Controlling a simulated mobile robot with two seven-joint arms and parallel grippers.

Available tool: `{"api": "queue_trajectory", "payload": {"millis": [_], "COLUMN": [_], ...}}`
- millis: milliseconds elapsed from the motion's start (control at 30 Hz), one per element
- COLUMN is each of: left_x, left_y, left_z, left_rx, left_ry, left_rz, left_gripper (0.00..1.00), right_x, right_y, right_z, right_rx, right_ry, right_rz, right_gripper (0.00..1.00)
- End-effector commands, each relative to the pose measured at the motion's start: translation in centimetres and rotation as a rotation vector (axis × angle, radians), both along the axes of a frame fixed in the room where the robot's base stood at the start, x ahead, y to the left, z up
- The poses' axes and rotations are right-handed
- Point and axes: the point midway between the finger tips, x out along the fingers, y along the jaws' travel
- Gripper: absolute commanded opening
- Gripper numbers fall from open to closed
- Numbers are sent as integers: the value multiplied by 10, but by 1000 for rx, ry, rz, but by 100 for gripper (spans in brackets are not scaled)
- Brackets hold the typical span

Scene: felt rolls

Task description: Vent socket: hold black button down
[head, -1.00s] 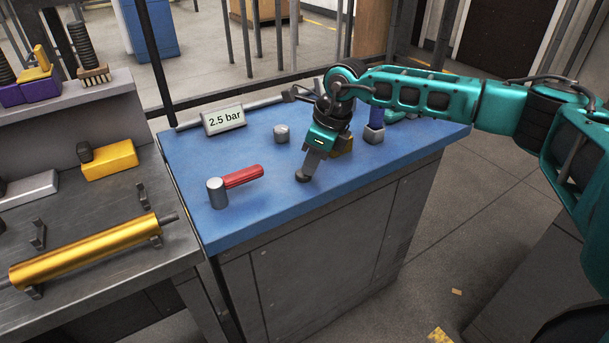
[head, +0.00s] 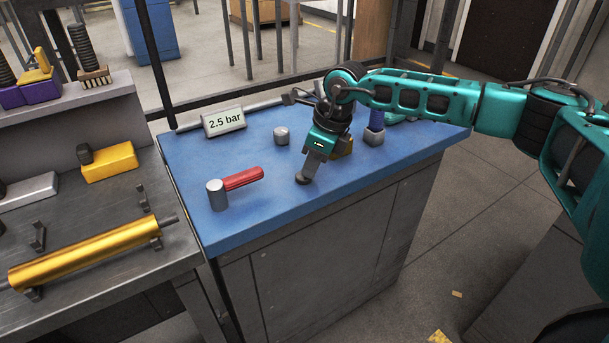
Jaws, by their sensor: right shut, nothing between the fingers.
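The dark round button (head: 301,181) is on the blue bench top (head: 260,215), near its front edge. My right gripper (head: 308,171) is shut and points down at it, with its fingertips on the button's top and nothing held between them. The fingers cover part of the button. A display (head: 223,121) at the back left of the bench reads 2.5 bar. A short grey cylinder (head: 281,136) stands behind the gripper; I cannot tell whether it is the vent socket. My left gripper is not in view.
A red lever (head: 243,179) on a grey post (head: 217,195) is left of the button. A metal bench (head: 110,225) at left bears a gold roll (head: 85,253).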

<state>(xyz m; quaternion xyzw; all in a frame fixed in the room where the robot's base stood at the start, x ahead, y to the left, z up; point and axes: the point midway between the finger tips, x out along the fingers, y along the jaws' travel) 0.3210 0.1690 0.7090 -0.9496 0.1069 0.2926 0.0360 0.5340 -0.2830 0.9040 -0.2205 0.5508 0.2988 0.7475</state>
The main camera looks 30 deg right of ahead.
Motion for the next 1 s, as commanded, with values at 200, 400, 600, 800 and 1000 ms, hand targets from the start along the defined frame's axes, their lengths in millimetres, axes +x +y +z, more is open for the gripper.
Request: {"api": "queue_trajectory", "payload": {"millis": [200,400,600,800,1000], "left_x": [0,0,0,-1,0], "left_y": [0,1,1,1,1], "left_z": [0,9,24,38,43], "left_rx": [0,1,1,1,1], "left_ry": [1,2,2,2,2], "left_rz": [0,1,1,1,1], "left_gripper": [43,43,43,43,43], "right_x": [-1,-1,0,0,0], "right_y": [0,0,0,0,0], "right_z": [-1,11,33,53,61], "right_rx": [0,-1,0,-1,-1], "right_ry": [3,2,1,1,1], "right_rz": [1,0,0,0,0], "right_gripper": [0,0,0,0,0]}}
